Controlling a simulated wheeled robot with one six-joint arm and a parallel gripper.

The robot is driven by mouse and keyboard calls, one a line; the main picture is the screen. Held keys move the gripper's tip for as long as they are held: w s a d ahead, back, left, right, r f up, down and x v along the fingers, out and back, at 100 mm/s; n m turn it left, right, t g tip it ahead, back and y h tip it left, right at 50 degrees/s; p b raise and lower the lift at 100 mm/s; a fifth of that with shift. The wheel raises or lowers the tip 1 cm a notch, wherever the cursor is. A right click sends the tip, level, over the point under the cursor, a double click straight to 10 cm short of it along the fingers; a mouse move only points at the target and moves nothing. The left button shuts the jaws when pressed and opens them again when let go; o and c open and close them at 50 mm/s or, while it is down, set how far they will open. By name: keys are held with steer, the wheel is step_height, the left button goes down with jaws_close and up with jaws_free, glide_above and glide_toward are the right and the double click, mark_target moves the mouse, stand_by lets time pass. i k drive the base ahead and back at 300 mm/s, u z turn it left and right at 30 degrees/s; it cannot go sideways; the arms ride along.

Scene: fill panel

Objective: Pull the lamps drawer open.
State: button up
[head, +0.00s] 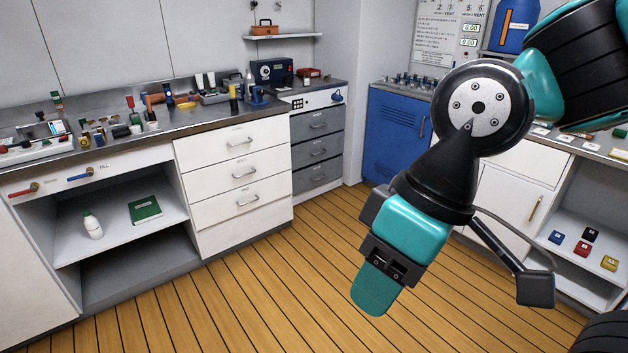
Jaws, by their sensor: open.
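A white drawer stack with metal handles stands left of centre, with a top drawer (228,143), a middle drawer (238,174) and a lower drawer (240,203). A grey drawer stack (318,150) with similar handles stands to its right, beyond the corner. All these drawers look shut. Their labels are too small to read, so I cannot tell which is the lamps drawer. My gripper (376,287) points down over the wooden floor, right of both stacks and apart from them. It is open, with nothing visible in it; one finger largely hides the other.
A cluttered worktop (170,122) runs above the white drawers. An open shelf (120,225) at left holds a green book (145,209) and a white bottle (92,225). A blue cabinet (392,135) stands at the back. The wooden floor (270,275) before the drawers is clear.

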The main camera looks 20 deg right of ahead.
mark_target(309, 178)
steer(key=u, duration=0.15)
steer(key=i, duration=2.9)
steer(key=z, duration=0.85)
steer(key=i, duration=1.55)
steer(key=z, duration=0.5)
